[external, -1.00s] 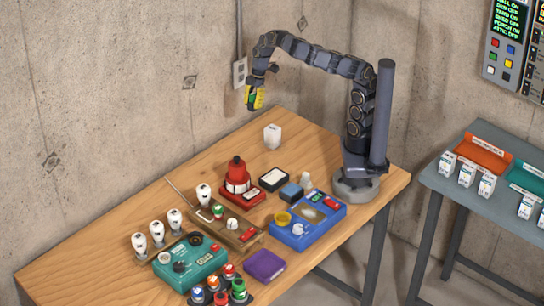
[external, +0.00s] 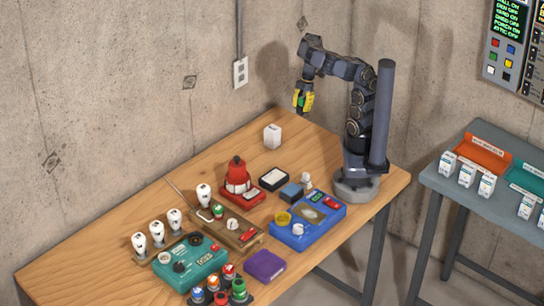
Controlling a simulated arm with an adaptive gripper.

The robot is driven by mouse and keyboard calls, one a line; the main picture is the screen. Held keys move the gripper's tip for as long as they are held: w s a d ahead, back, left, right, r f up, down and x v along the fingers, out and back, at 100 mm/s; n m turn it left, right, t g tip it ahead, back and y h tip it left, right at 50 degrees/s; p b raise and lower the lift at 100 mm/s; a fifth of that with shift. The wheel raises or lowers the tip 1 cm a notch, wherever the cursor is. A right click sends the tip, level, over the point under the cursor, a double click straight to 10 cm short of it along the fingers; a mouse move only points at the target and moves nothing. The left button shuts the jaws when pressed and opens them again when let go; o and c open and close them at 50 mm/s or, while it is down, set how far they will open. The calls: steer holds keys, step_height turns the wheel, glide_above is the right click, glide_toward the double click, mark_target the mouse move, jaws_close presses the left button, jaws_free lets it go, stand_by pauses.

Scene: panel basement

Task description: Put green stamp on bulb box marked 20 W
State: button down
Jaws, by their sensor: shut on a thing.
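My gripper (external: 303,101) has yellow fingers and hangs in the air, above and to the right of the white box in the picture. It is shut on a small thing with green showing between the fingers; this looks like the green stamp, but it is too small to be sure. A white bulb box (external: 272,136) stands upright alone near the back of the wooden table, apart from my gripper. Its wattage marking cannot be read.
The wooden table (external: 330,150) is clear around the white box. A red device (external: 238,182), a black-framed pad (external: 273,178), a blue device (external: 305,222) and a teal device (external: 190,262) stand further forward. More white boxes (external: 466,175) are on the grey table at right.

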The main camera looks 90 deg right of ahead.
steer(key=shift+d+f, duration=0.15)
steer(key=shift+f, duration=0.05)
steer(key=w+d+f, duration=0.4)
steer(key=w+d, duration=0.2)
glide_above(270, 130)
steer(key=s, duration=0.1)
step_height(270, 130, down, 5)
steer(key=shift+r, duration=0.1)
steer(key=shift+w+d+f, duration=0.2)
steer(key=shift+d+f, duration=0.1)
steer(key=shift+f, duration=1.65)
steer(key=shift+f, duration=0.2)
steer(key=c, duration=1)
jaws_free()
steer(key=shift+o, duration=0.2)
